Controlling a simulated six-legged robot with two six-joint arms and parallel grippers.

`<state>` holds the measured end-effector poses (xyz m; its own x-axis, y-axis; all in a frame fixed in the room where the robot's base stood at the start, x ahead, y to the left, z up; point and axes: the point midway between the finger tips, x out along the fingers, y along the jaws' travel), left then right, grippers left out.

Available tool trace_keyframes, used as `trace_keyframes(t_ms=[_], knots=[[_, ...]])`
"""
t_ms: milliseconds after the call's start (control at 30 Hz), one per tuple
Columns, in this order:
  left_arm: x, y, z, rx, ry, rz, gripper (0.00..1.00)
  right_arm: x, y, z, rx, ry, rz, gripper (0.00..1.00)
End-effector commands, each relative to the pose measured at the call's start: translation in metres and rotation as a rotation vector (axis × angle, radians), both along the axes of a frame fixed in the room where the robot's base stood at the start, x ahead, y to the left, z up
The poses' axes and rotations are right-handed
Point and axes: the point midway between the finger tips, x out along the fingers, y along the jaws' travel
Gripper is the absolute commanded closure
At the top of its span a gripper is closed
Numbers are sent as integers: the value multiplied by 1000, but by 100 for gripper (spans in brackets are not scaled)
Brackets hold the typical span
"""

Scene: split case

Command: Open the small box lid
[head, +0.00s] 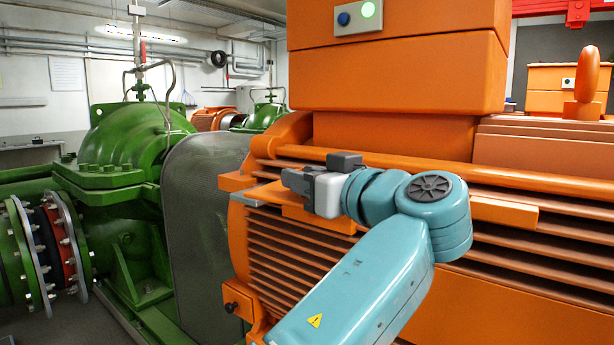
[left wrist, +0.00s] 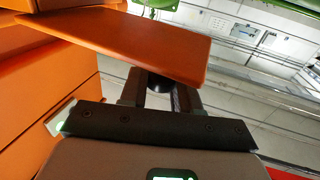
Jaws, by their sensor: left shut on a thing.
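My left gripper (head: 316,172) is at the side of the large orange motor (head: 400,125), beside a flat orange plate (head: 266,193) that looks like the small box lid. In the left wrist view the plate (left wrist: 125,42) lies tilted across the fingers. My left gripper also shows there (left wrist: 158,92), shut on a small dark round knob (left wrist: 158,82) at the plate's edge. The knob is mostly hidden between the fingers. I cannot tell how far the lid stands open; the box under it is hidden. My right gripper is not in view.
A control panel (head: 357,18) with a blue and a lit green button is on the orange upper housing. A green pump (head: 125,150) and a grey guard (head: 200,200) stand to the left. Ribbed motor sides (head: 290,265) lie close below my left arm.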

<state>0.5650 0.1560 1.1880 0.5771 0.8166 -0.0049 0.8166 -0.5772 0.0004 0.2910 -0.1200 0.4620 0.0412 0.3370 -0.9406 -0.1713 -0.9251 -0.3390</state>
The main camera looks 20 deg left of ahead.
Motion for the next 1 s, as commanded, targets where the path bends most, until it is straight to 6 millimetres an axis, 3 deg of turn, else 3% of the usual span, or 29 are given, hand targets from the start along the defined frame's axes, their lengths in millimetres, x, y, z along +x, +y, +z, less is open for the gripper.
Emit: trace_keyframes(t_ms=[500,533,600,1000], knots=[[0,0,5,7,-10,-9,100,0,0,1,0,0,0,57],[0,0,5,7,-11,-9,62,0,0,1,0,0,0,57],[0,1,5,7,-10,-8,48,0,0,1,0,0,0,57],[1,1,2,5,-3,-5,48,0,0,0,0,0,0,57]])
